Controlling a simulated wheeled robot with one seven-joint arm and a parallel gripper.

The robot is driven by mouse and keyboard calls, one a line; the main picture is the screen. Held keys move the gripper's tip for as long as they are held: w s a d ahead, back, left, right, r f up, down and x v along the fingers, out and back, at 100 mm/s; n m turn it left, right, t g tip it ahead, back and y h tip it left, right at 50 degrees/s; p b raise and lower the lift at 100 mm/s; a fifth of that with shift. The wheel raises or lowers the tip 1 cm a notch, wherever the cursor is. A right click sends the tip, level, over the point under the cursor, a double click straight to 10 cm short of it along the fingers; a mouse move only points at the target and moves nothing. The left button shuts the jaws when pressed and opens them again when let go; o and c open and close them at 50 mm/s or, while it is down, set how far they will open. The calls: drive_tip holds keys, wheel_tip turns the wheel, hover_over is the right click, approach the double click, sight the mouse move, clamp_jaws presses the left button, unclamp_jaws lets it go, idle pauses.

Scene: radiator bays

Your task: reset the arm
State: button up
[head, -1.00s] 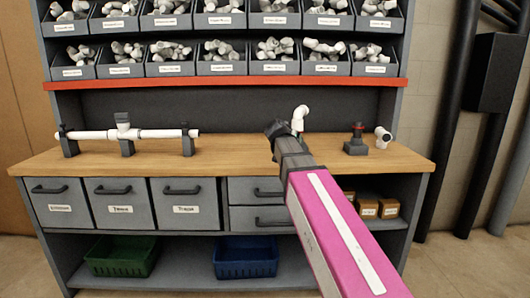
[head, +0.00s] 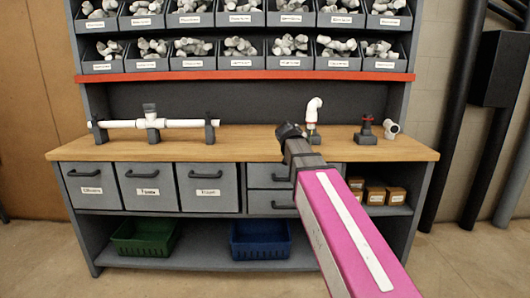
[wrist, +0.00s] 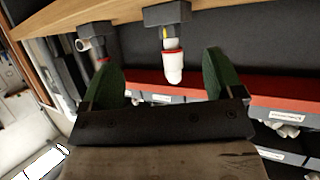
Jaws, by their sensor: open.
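My gripper (head: 290,130) is at the end of my magenta arm, over the front of the wooden bench in the head view. In the wrist view my gripper (wrist: 168,80) shows two green fingers spread wide, with nothing held between them. A white elbow fitting (head: 314,108) stands upright in a dark holder on the bench, just right of and behind the gripper. In the wrist view the elbow fitting (wrist: 173,68) appears upside down beyond the fingertips, apart from them.
The bench (head: 235,143) also holds a white pipe (head: 180,123) on dark stands, a red-topped valve (head: 366,130) and a loose white fitting (head: 391,128). Shelves of labelled bins (head: 240,62) rise behind. A green crate (head: 145,238) and blue crate (head: 260,240) sit below.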

drive_tip(key=s+d+f+n+g+y, duration=0.1)
drive_tip(key=s+f+g, duration=0.3)
drive_tip(key=s+f, duration=0.5)
drive_tip(key=s+d+f+n+g+y, duration=0.2)
drive_tip(key=s+f, duration=0.6)
drive_tip(key=f, duration=0.9)
drive_tip(key=s+d+f+n+g+y, duration=0.1)
drive_tip(key=s+f+g+y, duration=0.1)
drive_tip(key=s+f+g, duration=0.3)
drive_tip(key=s+f, duration=0.4)
drive_tip(key=f, duration=0.4)
drive_tip(key=shift+s+d+f+g, duration=0.3)
drive_tip(key=shift+d+f, duration=0.05)
drive_tip(key=shift+d, duration=0.05)
